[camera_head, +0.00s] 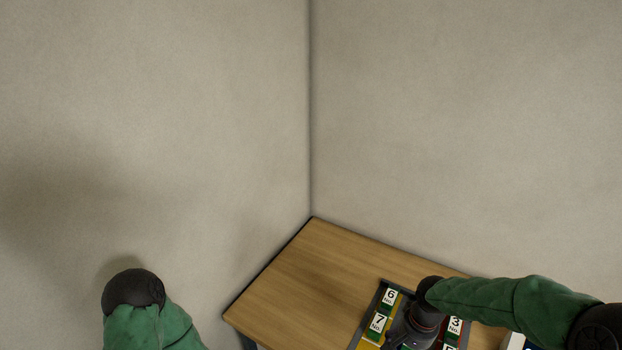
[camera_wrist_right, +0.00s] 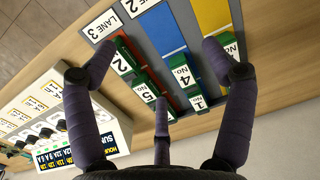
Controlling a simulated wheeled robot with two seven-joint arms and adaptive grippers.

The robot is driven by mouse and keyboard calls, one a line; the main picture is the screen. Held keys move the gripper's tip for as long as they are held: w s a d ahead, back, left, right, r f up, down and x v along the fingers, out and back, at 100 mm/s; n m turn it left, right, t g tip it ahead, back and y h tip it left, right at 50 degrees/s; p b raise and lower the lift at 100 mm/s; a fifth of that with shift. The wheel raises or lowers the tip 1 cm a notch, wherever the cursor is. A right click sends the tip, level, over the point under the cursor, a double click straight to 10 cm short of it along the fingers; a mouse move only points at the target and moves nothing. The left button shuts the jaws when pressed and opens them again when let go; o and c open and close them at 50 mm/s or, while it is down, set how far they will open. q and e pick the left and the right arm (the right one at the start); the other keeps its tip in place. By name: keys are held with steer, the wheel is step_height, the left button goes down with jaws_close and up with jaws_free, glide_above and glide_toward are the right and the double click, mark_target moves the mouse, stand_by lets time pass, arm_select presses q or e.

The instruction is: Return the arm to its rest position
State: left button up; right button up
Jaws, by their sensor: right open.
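My right arm (camera_head: 515,300) has a green sleeve and reaches in from the right over the wooden table. Its dark wrist hangs over a lane tray (camera_head: 383,287). In the right wrist view my right gripper (camera_wrist_right: 158,55) has its dark fingers spread wide, with nothing held between them. The fingers are over the tray's lanes and green numbered blocks (camera_wrist_right: 185,75); I cannot tell whether any finger touches a block. My left arm (camera_head: 150,320) shows only a green sleeve and dark joint at the lower left; its gripper is out of view.
The wooden table (camera_head: 290,275) stands in a corner between plain walls (camera_head: 150,120). Its left and back parts are bare. In the right wrist view, a white-and-dark labelled unit (camera_wrist_right: 60,125) stands beside the tray. Numbered cards (camera_head: 379,323) show on the tray.

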steer(key=s+a+f+n+y, duration=0.1)
steer(key=s+a+f, duration=0.35)
steer(key=f, duration=0.35)
steer(key=s+a+f+y, duration=0.1)
steer(key=s+a+f, duration=0.3)
steer(key=s+f, duration=0.3)
steer(key=s+a+f+n+y, duration=0.1)
steer(key=s+a+f, duration=0.3)
steer(key=f, duration=0.4)
step_height(320, 180, down, 14)
steer(key=w+a+n+b, duration=0.1)
steer(key=w+a+b, duration=0.1)
steer(key=b, duration=1.2)
steer(key=shift+r+t+b, duration=0.25)
steer(key=shift+t+b, duration=0.05)
steer(key=shift+b, duration=0.1)
